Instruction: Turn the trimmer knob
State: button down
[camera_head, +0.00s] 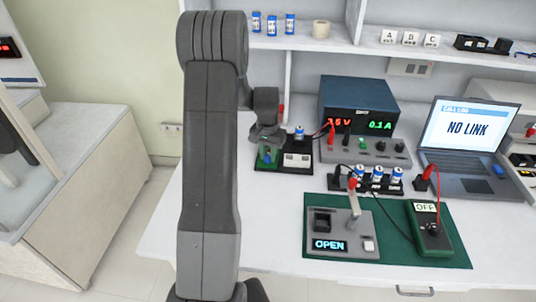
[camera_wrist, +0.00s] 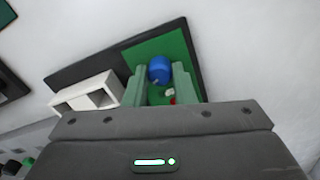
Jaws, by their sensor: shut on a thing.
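The trimmer knob is a round blue knob (camera_wrist: 158,66) on a green board (camera_wrist: 172,43) set on a dark base. In the wrist view it sits between the tips of the pale green fingers of my gripper (camera_wrist: 161,76), which is shut on it. In the head view my gripper (camera_head: 267,146) points down over the green board (camera_head: 262,165) at the back left of the bench, and the knob is largely hidden there.
A white two-slot block (camera_head: 297,160) shares the base, right of the green board. A blue-and-white cell (camera_head: 299,134) stands behind it. The power supply (camera_head: 358,105) is to the right. The bench front left is clear; a shelf (camera_head: 340,42) runs above.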

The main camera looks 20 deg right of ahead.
aim_at(268, 155)
dwell(0.3)
jog(key=c, duration=1.2)
grip_release()
notch_tip(268, 155, up, 14)
jog(key=shift+f, duration=0.1)
